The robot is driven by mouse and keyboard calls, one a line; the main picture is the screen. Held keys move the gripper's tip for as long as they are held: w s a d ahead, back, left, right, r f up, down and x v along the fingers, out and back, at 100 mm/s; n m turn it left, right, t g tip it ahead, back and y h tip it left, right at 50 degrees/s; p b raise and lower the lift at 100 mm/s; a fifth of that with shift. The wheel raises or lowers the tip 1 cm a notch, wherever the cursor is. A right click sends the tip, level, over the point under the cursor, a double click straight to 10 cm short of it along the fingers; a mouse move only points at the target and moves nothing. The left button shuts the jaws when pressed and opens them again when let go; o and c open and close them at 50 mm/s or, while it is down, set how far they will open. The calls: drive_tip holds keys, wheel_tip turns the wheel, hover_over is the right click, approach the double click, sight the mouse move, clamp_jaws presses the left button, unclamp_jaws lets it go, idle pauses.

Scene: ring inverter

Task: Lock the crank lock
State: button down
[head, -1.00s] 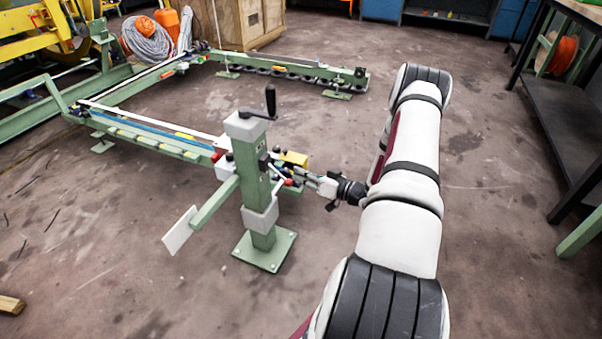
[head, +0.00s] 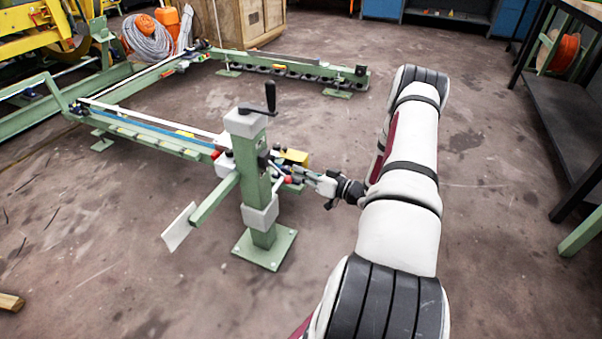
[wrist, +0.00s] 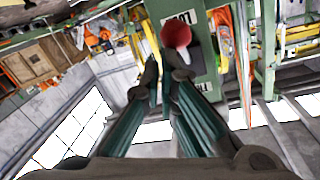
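The green crank post (head: 256,190) stands upright in the head view, with a black crank handle (head: 270,97) on its pale top block. A red knob (wrist: 177,36) shows in the wrist view at a green labelled plate (wrist: 200,75); I take it for the crank lock's handle. My gripper (wrist: 162,70) is right at the knob, its right fingertip overlapping the knob's dark base in the picture. The fingertips are close together with a narrow gap. I cannot tell whether they grip or only touch it. In the head view, my gripper (head: 304,176) is just right of the post.
A yellow block (head: 294,157) sits right behind the post. A long green frame (head: 150,140) runs to the back left. A white plate (head: 179,227) sticks out front left. A dark workbench (head: 570,120) stands at the right. The floor between is clear.

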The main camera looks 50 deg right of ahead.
drive_tip(key=v, duration=1.2)
idle(0.3)
